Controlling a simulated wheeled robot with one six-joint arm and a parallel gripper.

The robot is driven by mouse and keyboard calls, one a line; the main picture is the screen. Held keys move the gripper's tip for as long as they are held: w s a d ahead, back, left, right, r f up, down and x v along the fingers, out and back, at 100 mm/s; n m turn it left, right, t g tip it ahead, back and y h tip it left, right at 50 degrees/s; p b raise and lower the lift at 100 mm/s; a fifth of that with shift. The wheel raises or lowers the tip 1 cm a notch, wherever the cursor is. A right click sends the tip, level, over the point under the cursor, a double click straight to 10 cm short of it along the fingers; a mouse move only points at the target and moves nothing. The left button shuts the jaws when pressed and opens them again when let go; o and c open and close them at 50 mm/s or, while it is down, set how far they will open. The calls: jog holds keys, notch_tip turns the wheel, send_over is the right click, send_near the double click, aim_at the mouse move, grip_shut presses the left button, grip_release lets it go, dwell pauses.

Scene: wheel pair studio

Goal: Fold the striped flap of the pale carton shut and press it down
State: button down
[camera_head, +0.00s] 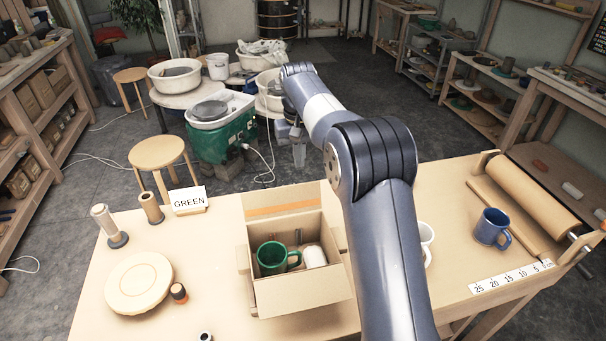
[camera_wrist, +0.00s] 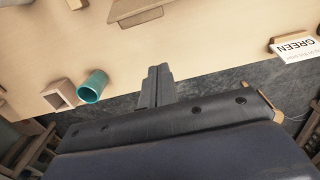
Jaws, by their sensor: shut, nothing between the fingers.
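The pale carton (camera_head: 300,291) stands open on the table, with its flaps spread outward. Its striped flap (camera_head: 283,207) stands out at the far side, with an orange band across it. A green mug (camera_head: 271,258) and a white object (camera_head: 314,256) are inside. My gripper (camera_head: 299,158) is beyond the table's far edge, behind the carton and apart from it. In the wrist view my gripper (camera_wrist: 159,72) is shut and empty. A cardboard edge (camera_wrist: 137,14) shows at the top there, probably the striped flap.
A GREEN sign (camera_head: 188,200) stands left of the carton. A round board (camera_head: 139,282) lies at left. A blue mug (camera_head: 491,227) and a roller (camera_head: 533,191) are at right. The wrist view shows a teal cup (camera_wrist: 91,87) and a square wooden tube (camera_wrist: 60,95) near the table edge.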

jog(key=s+f, duration=0.1)
jog(key=s, duration=0.1)
jog(key=s+f+p, duration=0.1)
jog(key=s+f, duration=0.1)
jog(key=shift+d, duration=0.4)
jog(key=shift+b, duration=0.4)
jog(key=shift+s+r+t+b, duration=0.25)
jog(key=shift+t+b, duration=0.25)
jog(key=shift+b, duration=0.2)
